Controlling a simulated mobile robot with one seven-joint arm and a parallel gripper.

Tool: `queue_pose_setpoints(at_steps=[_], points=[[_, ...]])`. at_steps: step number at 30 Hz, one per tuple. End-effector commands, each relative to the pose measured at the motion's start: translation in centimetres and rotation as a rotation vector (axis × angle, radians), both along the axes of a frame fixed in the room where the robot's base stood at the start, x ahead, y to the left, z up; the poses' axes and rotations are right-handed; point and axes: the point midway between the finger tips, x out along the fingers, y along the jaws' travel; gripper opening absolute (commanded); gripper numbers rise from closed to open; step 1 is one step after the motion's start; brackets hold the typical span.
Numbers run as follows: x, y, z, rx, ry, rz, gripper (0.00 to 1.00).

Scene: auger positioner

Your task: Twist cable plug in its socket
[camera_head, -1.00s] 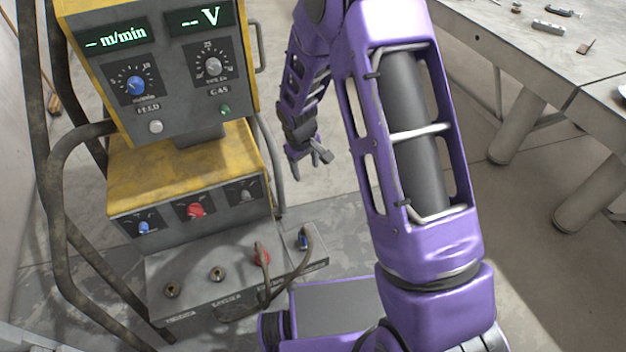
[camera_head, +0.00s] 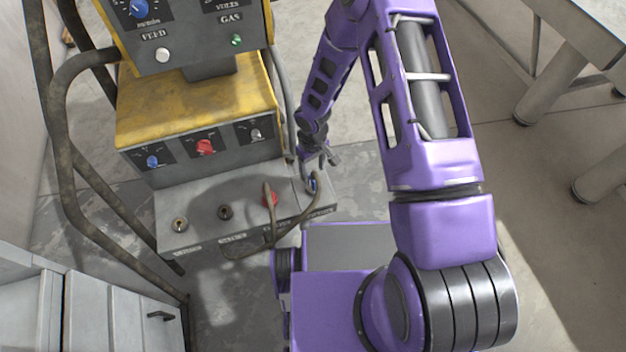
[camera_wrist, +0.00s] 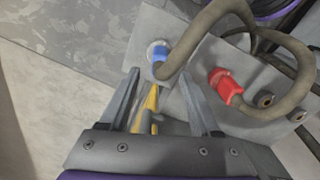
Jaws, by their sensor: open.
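A blue cable plug (camera_wrist: 157,57) sits in a round socket on the grey panel of the machine in the wrist view. It shows small in the head view (camera_head: 311,184), just below my gripper. A red cable plug (camera_wrist: 226,86) sits in its own socket to the right of it. Dark cables run from both plugs. My gripper (camera_wrist: 163,82) is open, with one finger on each side and the blue plug lying ahead between the fingertip lines. In the head view my gripper (camera_head: 318,164) hangs over the right end of the panel. Contact with the plug cannot be made out.
Two empty sockets (camera_head: 180,224) (camera_head: 225,212) lie to the left on the grey panel (camera_head: 205,240). The yellow-topped welding machine (camera_head: 200,105) rises behind it. A grey cabinet (camera_head: 125,315) stands at lower left. A work table (camera_head: 590,30) is at upper right.

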Motion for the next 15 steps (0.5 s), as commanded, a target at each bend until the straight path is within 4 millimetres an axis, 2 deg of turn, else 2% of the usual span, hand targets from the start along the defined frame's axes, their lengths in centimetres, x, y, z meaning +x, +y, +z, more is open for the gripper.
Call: queue_pose_setpoints(at_steps=[1, 6, 10, 15], points=[[-0.1, 0.0, -1.4, -0.002, 0.003, 0.002, 0.64], [-0.1, 0.0, -4.2, -0.001, 0.002, 0.002, 0.64], [-0.1, 0.0, -5.7, -0.001, 0.001, 0.000, 0.64], [0.0, -0.1, -6.5, -0.001, -0.001, 0.000, 0.64]])
